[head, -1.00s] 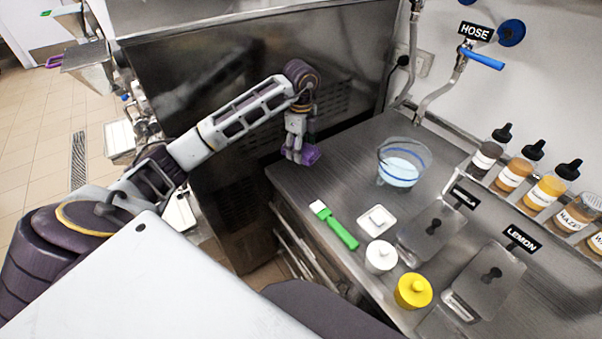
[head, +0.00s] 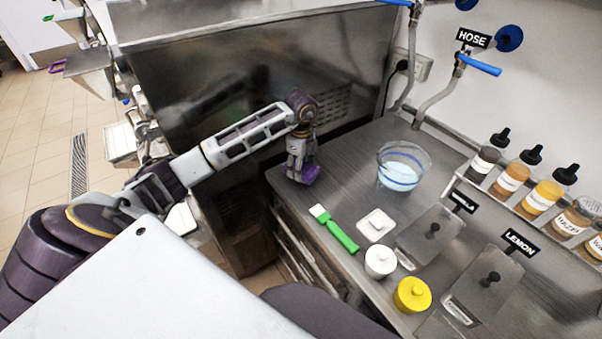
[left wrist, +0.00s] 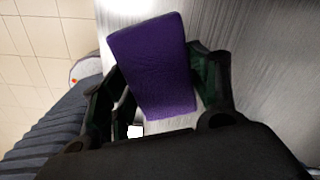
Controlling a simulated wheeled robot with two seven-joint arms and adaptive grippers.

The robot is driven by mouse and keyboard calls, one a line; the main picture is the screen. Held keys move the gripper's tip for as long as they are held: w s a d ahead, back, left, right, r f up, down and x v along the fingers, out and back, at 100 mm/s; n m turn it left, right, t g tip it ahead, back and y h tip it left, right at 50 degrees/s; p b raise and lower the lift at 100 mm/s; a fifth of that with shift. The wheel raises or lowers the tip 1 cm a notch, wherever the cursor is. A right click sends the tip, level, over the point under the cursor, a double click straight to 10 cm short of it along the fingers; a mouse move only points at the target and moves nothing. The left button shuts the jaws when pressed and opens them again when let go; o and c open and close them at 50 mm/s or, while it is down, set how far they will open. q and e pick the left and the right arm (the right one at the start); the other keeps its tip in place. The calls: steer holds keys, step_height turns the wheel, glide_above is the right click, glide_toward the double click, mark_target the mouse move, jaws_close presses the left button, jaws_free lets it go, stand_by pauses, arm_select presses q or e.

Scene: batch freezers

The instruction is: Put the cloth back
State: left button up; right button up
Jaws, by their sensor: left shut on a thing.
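The purple cloth (head: 311,173) is in my left gripper (head: 300,176), at the far left corner of the steel counter in the head view. In the left wrist view the cloth (left wrist: 152,62) is a folded purple block between the two dark fingers (left wrist: 160,100). My left gripper is shut on it. The cloth is at or just above the counter top; I cannot tell whether it touches. My right gripper is not in view.
Several bottles (head: 514,176) line the wall shelf. Counter between cloth and brush is clear.

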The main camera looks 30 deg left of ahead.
arm_select(q)
steer(key=shift+f, duration=1.6)
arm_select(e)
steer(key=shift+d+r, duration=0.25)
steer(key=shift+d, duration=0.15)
arm_select(q)
steer(key=shift+f, duration=0.15)
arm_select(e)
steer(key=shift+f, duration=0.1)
arm_select(q)
steer(key=o, duration=0.9)
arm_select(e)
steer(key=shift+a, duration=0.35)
